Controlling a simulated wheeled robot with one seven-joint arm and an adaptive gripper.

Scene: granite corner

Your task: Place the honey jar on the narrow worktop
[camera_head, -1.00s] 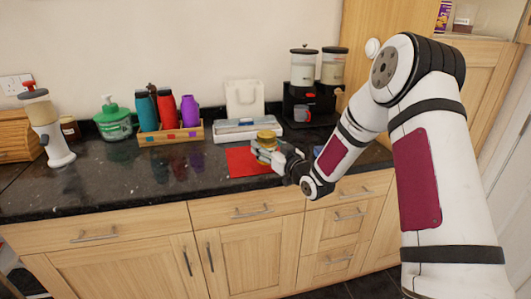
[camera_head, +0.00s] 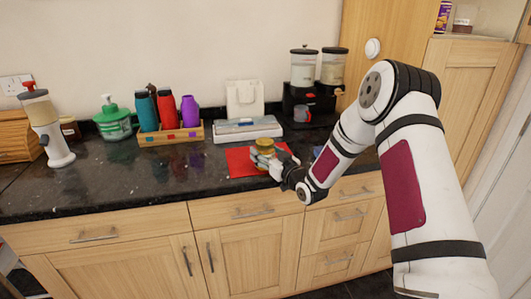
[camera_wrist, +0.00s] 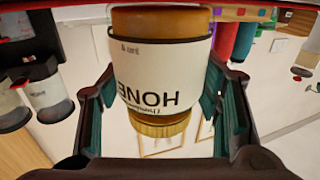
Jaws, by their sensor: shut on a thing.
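The honey jar (camera_head: 265,146) has a gold lid and amber contents. It is upright above or on the red mat (camera_head: 240,164) on the black granite worktop (camera_head: 110,182); I cannot tell whether its base touches. In the wrist view the jar (camera_wrist: 155,75) appears upside down, its white label reading HONEY, between both fingers. My gripper (camera_head: 268,157) is shut on the jar from the front right; it also shows in the wrist view (camera_wrist: 162,95). The fingers hide the jar's lower part in the head view.
A white flat case (camera_head: 247,133) and a white bag-shaped holder (camera_head: 245,98) stand behind. A wooden caddy with bottles (camera_head: 170,136) is to the left. A black dispenser stand (camera_head: 310,105) is at the back right. The worktop's front left is clear.

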